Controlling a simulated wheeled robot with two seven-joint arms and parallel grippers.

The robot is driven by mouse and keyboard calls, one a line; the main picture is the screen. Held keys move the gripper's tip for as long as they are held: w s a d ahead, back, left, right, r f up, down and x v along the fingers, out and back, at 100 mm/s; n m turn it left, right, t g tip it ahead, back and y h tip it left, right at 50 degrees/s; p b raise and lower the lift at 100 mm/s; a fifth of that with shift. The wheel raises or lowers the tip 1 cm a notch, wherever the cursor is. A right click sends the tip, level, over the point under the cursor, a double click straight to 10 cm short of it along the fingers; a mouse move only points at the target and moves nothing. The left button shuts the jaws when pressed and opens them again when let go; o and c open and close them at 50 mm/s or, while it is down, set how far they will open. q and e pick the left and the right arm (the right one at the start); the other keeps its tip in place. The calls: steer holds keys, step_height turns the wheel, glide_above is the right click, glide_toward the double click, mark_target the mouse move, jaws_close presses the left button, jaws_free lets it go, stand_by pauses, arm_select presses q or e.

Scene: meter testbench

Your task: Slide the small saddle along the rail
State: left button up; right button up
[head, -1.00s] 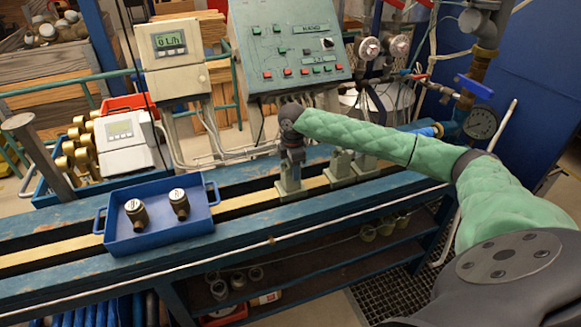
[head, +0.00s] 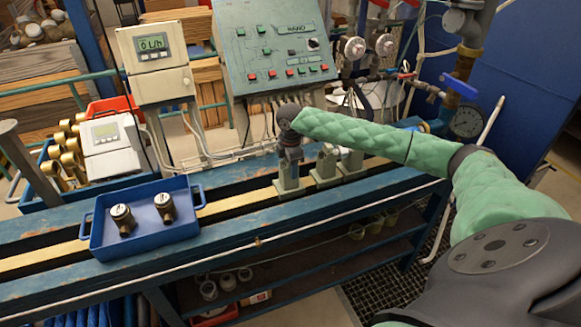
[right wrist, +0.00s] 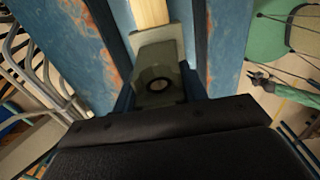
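The small saddle (head: 289,186), a grey-green block, sits upright on the rail (head: 240,202) of the blue bench. My right gripper (head: 291,158) points down onto it from above, and its fingers appear shut on the saddle's upper part. In the right wrist view the saddle (right wrist: 160,82), with a round dark hole, lies directly in front of the gripper (right wrist: 160,100); the fingertips are mostly hidden. Two more saddles stand to the right on the rail, a middle one (head: 326,168) and a far one (head: 350,163). My left gripper is out of view.
A blue tray (head: 146,238) with two brass fittings stands across the rail at left. A grey-green control panel (head: 272,50) and a meter display (head: 153,48) stand behind the bench. Bare rail lies between tray and saddle; a small gap separates it from the middle saddle.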

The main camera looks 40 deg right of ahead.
steer(key=o, duration=0.5)
steer(key=shift+c, duration=0.2)
steer(key=shift+r, duration=0.2)
steer(key=shift+r+b, duration=0.4)
step_height(320, 180, up, 6)
steer(key=shift+f+b, duration=0.25)
steer(key=shift+b, duration=0.75)
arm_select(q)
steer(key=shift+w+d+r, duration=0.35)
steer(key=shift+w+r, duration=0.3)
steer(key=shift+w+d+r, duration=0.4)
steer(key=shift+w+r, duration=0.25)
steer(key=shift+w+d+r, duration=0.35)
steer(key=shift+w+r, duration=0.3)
arm_select(e)
steer(key=shift+r, duration=0.55)
